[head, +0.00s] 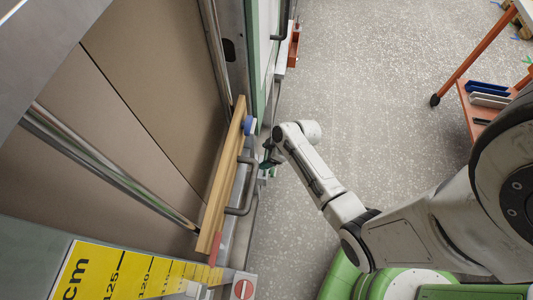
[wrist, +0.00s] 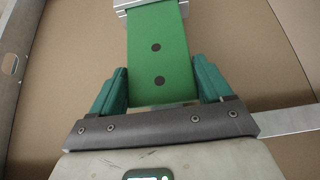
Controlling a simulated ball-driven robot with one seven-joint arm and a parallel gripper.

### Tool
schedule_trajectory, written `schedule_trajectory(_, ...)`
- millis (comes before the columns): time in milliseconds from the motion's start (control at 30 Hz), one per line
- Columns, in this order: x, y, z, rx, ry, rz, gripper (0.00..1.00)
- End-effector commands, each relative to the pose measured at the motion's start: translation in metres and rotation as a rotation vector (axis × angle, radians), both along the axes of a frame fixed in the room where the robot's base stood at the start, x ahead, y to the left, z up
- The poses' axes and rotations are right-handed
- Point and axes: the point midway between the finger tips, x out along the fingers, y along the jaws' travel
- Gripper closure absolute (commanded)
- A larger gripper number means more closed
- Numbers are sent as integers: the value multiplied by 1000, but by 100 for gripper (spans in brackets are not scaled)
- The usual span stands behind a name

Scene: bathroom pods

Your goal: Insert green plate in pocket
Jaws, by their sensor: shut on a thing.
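The green plate (wrist: 157,55) is a flat strip with two dark round spots, standing between the two teal fingers of my gripper (wrist: 163,85) in the wrist view. My gripper is shut on it. The plate's far end meets a light grey metal piece (wrist: 122,6) at the top edge of that view. This may be the pocket, but I cannot tell whether the plate's end is inside it. In the head view my gripper (head: 268,154) is beside the wooden beam of the pod, and the plate cannot be clearly made out there.
The wooden beam (head: 224,175) runs along the pod edge, with a blue round knob (head: 250,125) and a dark bar handle (head: 247,190). A yellow measuring scale (head: 120,275) lies at lower left. An orange cart (head: 470,95) stands at right. The speckled floor between is clear.

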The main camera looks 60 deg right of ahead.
Motion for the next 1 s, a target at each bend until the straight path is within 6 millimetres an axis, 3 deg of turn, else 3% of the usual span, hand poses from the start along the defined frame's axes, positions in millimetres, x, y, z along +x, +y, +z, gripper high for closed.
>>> schedule_trajectory(1000, 1, 0, -18, -1, -2, 0, 63)
